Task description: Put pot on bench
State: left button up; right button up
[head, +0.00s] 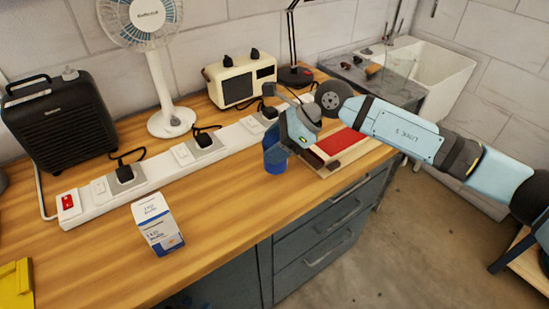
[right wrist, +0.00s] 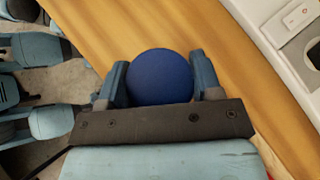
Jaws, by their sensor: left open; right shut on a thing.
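A small dark blue pot (head: 275,161) is at the front part of the wooden bench (head: 220,200), in front of the long white power strip. In the right wrist view its round blue top (right wrist: 160,77) sits between the two fingers. My right gripper (right wrist: 160,85) is shut on it, with a finger on each side. In the head view the gripper covers the pot's upper part. I cannot tell whether the pot's underside touches the bench top. My left gripper is in neither view.
A white and blue box (head: 157,224) stands on the bench left of the pot. The power strip (head: 150,172) with plugs runs behind. A red-topped item (head: 341,143) lies just right of the pot. Bare wood lies between box and pot.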

notch_tip(320, 180, down, 4)
jog(key=shift+f, duration=0.2)
jog(key=shift+f, duration=0.25)
jog(key=o, duration=1)
jog(key=shift+r, duration=0.1)
